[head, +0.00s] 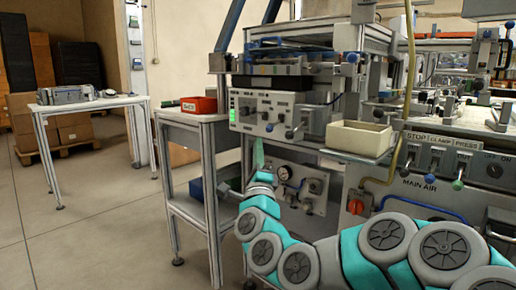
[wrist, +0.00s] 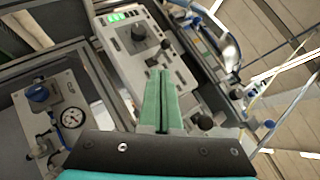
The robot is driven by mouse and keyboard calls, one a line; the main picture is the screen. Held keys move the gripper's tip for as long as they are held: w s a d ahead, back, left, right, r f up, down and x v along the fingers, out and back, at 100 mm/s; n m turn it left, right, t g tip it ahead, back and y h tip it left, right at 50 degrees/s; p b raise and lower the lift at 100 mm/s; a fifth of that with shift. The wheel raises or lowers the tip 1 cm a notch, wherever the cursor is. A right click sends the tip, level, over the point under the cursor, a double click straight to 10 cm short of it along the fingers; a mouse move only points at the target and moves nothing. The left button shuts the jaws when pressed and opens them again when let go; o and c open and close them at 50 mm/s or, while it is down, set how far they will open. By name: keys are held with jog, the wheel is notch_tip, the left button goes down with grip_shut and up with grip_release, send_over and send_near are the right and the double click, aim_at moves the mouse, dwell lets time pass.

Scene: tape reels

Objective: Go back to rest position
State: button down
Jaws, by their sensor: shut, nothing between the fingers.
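My gripper (wrist: 162,75) shows in the wrist view as two green fingers side by side, shut and empty. In the head view my gripper (head: 258,150) points up at the end of my teal and grey arm, in front of the machine's grey control panel (head: 270,115). In the wrist view the panel (wrist: 130,65), with its green display and black knobs, lies beyond the fingertips. I cannot tell how wide the gap to the panel is.
A cream bin (head: 359,138) sits on the machine's right ledge. A small side table (head: 190,117) holds a red bin (head: 198,105). A pressure gauge (head: 284,172) is on the lower panel. Another table (head: 90,104) stands at left, with open floor (head: 100,215) in front.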

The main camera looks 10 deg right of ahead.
jog(key=s+a+f+n+g+y, duration=0.3)
jog(key=a+f+n+g+y, duration=0.25)
jog(key=a+f+n, duration=0.2)
jog(key=s+a+f+n+g+y, duration=0.35)
jog(key=a+f+n+y, duration=0.25)
jog(key=n, duration=0.3)
jog(key=s+d+f+n+g+h, duration=0.3)
jog(key=s+f+n+g, duration=0.3)
jog(key=s+f, duration=0.45)
jog(key=s+d+f+g+h, duration=0.1)
jog(key=s+d+f+g, duration=0.1)
jog(key=s, duration=0.7)
jog(key=s+d+f+n+g+h, duration=0.1)
jog(key=s+d+f+g, duration=0.1)
jog(key=s+d+g, duration=0.3)
jog(key=s+d+f+g+h, duration=0.2)
jog(key=s+d+g, duration=0.1)
jog(key=s, duration=1)
jog(key=shift+s+d+f+g, duration=0.35)
jog(key=shift+s+f+g, duration=0.05)
jog(key=c, duration=1.6)
grip_release()
jog(key=shift+n, duration=0.25)
